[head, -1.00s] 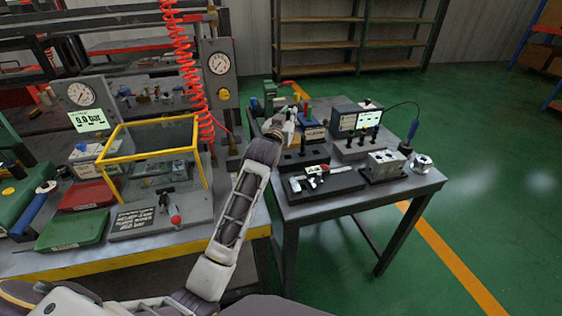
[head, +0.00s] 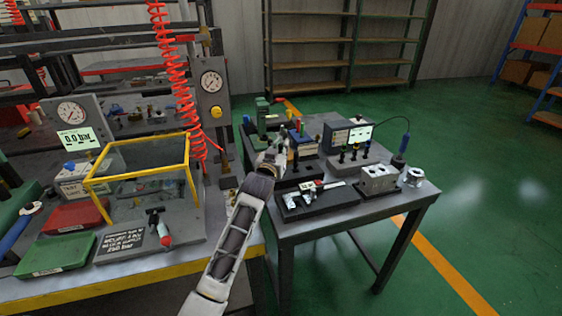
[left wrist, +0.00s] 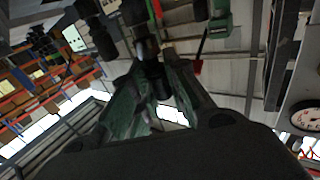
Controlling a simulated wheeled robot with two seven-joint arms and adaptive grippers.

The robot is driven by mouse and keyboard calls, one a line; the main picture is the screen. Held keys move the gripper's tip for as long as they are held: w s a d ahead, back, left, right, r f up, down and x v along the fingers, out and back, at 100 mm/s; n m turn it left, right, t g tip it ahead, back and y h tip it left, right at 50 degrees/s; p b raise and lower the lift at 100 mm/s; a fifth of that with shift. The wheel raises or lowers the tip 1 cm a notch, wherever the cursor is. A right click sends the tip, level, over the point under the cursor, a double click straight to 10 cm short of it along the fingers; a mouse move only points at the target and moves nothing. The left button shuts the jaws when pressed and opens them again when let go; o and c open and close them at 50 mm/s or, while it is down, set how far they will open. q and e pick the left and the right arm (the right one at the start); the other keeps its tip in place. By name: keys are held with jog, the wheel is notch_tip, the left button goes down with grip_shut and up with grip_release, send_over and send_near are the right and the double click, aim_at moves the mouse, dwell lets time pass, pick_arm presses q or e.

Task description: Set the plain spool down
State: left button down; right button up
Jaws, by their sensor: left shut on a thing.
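My left gripper (head: 274,148) is over the left part of the grey table, beside a dark block with holes (head: 298,171). In the left wrist view its two fingers (left wrist: 153,68) close on a dark, cylinder-shaped part, which I take for the plain spool (left wrist: 146,48). In the head view the spool cannot be told apart from the gripper. I cannot tell whether it touches anything below. My right gripper is not in view.
The grey table (head: 400,202) also holds a caliper on a dark tray (head: 318,200), a metal valve block (head: 378,179), a round metal part (head: 413,177) and a screen box (head: 349,134). A yellow-framed guard (head: 140,175) stands on the left bench. A red coiled hose (head: 172,65) hangs nearby.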

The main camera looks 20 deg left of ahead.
pick_arm(q)
jog(key=shift+f, duration=0.2)
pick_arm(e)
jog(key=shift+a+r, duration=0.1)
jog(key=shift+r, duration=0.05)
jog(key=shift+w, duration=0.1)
